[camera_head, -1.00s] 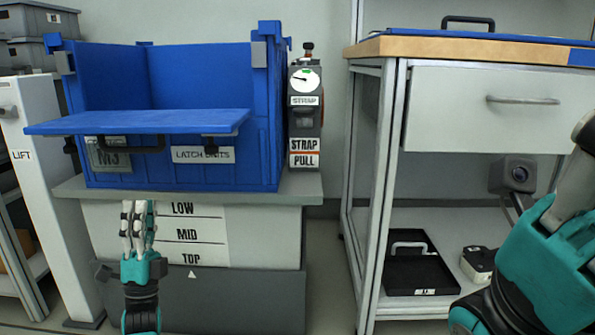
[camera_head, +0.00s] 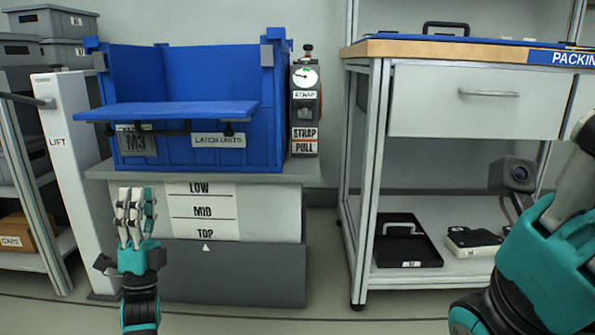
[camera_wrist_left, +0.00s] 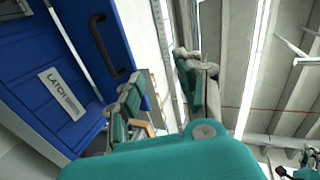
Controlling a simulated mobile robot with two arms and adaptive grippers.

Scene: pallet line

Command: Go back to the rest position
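My left gripper (camera_head: 135,192) points upward at the lower left of the head view, in front of the grey stand with the LOW, MID and TOP label. In the left wrist view its two fingers (camera_wrist_left: 163,72) are apart with nothing between them, so it is open and empty. My right gripper (camera_head: 583,150) is large and close at the right edge of the head view. It is cut off by the frame, so its fingertips are hidden. The blue crate (camera_head: 195,153), its front flap lowered, stands on the grey stand (camera_head: 235,275) beyond my left gripper, apart from it.
A strap gauge unit (camera_head: 305,110) stands right of the crate. A white LIFT post (camera_head: 70,170) and shelves flank it on the left. A packing bench (camera_head: 450,50) with a drawer and lower shelf (camera_head: 460,265) stands right. Floor (camera_head: 250,318) in front is clear.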

